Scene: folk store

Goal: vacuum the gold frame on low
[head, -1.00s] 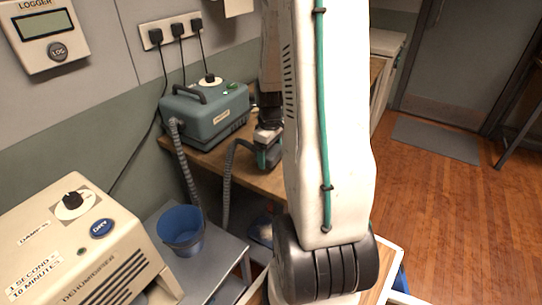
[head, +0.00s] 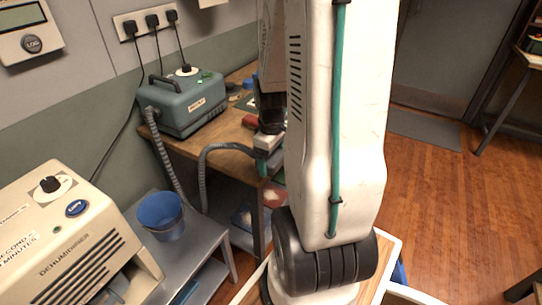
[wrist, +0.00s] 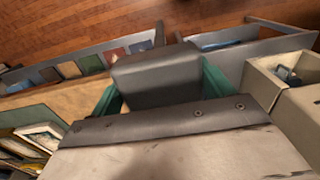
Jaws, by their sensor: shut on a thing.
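The teal vacuum unit (head: 188,104) stands on the wooden bench with a black handle, a dial on top and a small lit green light. Its grey ribbed hose (head: 205,160) hangs down and curves up toward my gripper (head: 268,158), which is at the bench's front edge and partly hidden by my arm. In the wrist view, the green fingers of my gripper (wrist: 160,95) are closed around a dark grey block (wrist: 158,72), apparently the hose's nozzle. Several framed pieces (wrist: 40,135) show at the lower left; I cannot tell which is gold.
A beige dehumidifier (head: 68,240) stands at the left. A blue bin (head: 161,216) sits on a grey low table (head: 205,244). A red item (head: 250,121) lies on the bench. Open wooden floor (head: 450,200) lies to the right.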

